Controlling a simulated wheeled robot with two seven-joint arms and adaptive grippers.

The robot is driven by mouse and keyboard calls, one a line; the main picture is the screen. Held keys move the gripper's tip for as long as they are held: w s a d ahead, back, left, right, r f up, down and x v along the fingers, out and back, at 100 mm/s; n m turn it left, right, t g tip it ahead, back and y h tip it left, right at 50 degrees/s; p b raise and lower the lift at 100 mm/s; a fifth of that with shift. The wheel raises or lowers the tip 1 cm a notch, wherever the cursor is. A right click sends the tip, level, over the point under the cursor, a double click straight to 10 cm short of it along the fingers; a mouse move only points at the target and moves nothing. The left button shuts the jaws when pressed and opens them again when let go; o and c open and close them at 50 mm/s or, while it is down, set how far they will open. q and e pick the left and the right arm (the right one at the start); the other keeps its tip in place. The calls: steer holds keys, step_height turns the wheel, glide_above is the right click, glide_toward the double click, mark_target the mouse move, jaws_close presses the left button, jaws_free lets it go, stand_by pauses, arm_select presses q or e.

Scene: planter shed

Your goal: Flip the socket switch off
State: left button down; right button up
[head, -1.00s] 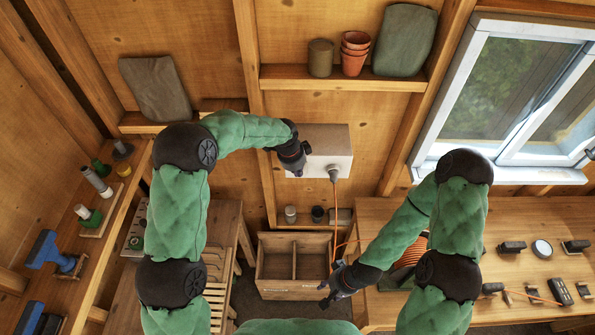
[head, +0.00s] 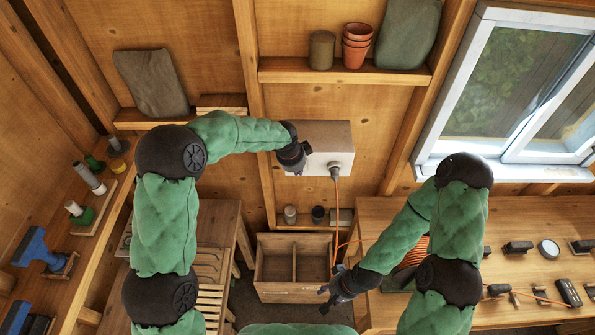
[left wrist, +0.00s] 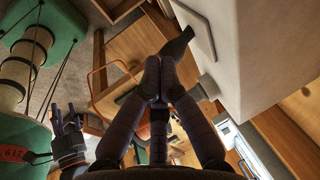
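The white socket box (head: 332,138) is mounted on the back wall. A dark plug (head: 335,170) with an orange cord sits at its front face. My left gripper (head: 297,168) is at the left part of the box front and hides some of it. My right gripper (head: 328,291) is low in front of the workbench, fingers apart and empty.
A shelf (head: 345,70) with pots is above the box. A wooden crate (head: 293,291) stands below it. The orange cord (head: 336,220) hangs from the plug down past my right gripper. A workbench (head: 450,225) with small items is at the right.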

arm_select(q)
steer(key=f+t+b, duration=0.1)
steer(key=t+b, duration=0.1)
steer(key=b, duration=0.7)
steer(key=s+f+t+b, duration=0.1)
steer(key=t+b, duration=0.1)
steer(key=b, duration=0.7)
steer(key=f+t+b, duration=0.1)
steer(key=t+b, duration=0.1)
steer(key=b, duration=0.7)
steer(key=shift+s+m, duration=0.25)
steer(key=shift+m, duration=0.05)
steer(key=shift+r+p, duration=0.4)
steer(key=shift+r, duration=0.3)
